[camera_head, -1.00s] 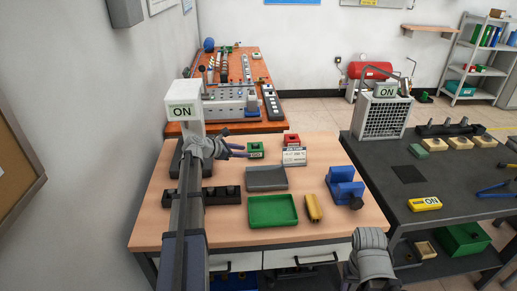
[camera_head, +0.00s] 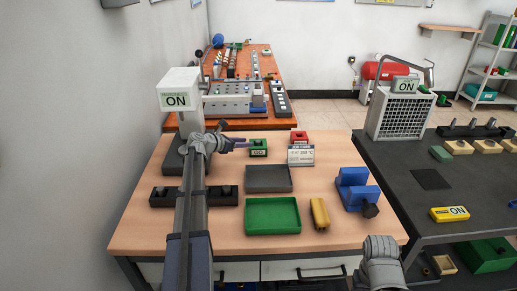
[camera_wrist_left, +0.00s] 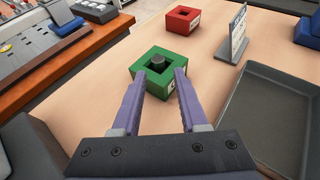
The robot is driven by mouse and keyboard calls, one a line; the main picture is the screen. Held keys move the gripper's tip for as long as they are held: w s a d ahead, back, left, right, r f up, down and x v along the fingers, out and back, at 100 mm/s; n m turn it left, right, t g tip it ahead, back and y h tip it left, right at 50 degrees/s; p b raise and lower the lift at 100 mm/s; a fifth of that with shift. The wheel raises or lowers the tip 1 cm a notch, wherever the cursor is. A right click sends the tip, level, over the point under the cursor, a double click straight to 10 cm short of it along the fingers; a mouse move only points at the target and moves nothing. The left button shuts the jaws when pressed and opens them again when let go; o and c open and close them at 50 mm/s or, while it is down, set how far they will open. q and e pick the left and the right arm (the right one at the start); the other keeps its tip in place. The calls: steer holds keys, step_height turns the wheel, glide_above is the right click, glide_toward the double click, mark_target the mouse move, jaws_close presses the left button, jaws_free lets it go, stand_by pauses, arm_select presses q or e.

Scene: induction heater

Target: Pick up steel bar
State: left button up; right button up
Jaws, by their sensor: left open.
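A short dark grey cylinder, which looks like the steel bar (camera_wrist_left: 158,60), stands upright in the square recess of a green block in the left wrist view (camera_wrist_left: 182,73). In the head view the green block (camera_head: 259,148) is on the wooden table, but I cannot make out the bar. My left gripper (camera_head: 241,144) is open, its purple fingers pointing at the near side of the green block. My right gripper is not in view.
A red block (camera_head: 299,137) and a small sign (camera_head: 301,155) stand right of the green block. A grey tray (camera_head: 268,179), a green tray (camera_head: 272,215), a yellow piece (camera_head: 320,213) and a blue vise (camera_head: 357,189) are nearer. A white device (camera_head: 179,90) stands left.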

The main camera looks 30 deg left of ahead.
mark_target(257, 141)
arm_select(q)
steer(key=shift+b+x, duration=1)
steer(key=shift+x, duration=2)
steer(key=shift+a, duration=0.15)
jaws_close()
